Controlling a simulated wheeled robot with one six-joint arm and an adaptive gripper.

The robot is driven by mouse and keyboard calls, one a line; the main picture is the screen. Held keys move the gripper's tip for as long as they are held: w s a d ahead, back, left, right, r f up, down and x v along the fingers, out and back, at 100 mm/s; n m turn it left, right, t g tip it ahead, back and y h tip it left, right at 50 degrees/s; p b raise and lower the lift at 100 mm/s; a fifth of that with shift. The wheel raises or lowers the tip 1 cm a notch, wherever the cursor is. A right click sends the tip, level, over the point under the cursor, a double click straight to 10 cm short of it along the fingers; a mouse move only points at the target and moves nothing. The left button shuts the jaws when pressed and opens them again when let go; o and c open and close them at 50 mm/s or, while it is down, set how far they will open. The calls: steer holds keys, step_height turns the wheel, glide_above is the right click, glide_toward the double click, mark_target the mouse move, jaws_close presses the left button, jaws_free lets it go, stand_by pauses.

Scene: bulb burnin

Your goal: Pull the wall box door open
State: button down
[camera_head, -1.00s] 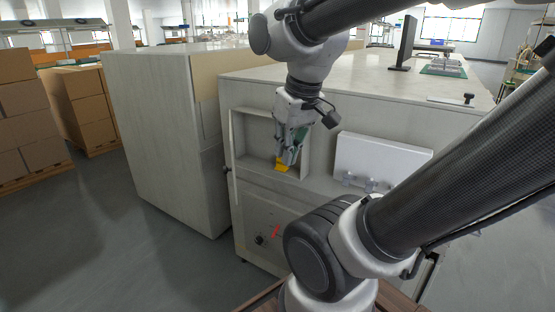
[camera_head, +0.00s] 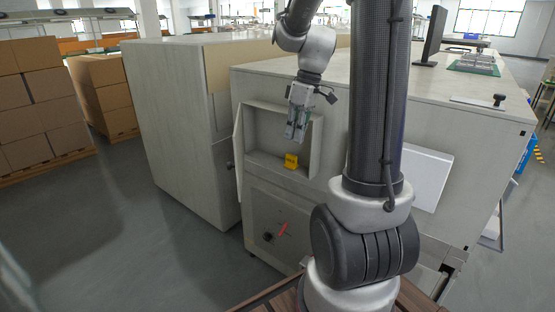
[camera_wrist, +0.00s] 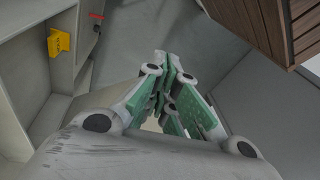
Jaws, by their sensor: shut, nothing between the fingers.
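The wall box (camera_head: 262,158) is an open recess in the front of the pale cabinet. Its door (camera_head: 239,152) appears as a thin pale panel, nearly edge-on, standing out at the recess's left side. A small dark knob (camera_head: 229,165) shows beside the door. A yellow piece (camera_head: 291,161) sits at the lower part of the recess and also shows at upper left in the wrist view (camera_wrist: 59,43). My gripper (camera_head: 293,136) hangs in front of the recess, above the yellow piece and apart from the door. Its fingers (camera_wrist: 170,62) are shut and empty.
Below the box is a panel with a red lever (camera_head: 283,229) and a dark knob (camera_head: 267,237). A white panel (camera_head: 428,175) stands at right, partly behind my arm. A tall cabinet (camera_head: 175,125) is at left. Open floor (camera_head: 150,235) lies front left.

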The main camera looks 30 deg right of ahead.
steer(key=w+d+f+n+y, duration=0.2)
steer(key=w+d+f+n, duration=0.1)
steer(key=w+n, duration=0.55)
steer(key=a+f+n, duration=0.1)
steer(key=a+f, duration=0.3)
steer(key=f, duration=0.5)
steer(key=shift+w+f, duration=0.25)
steer(key=shift+f, duration=0.05)
steer(key=shift+a, duration=0.1)
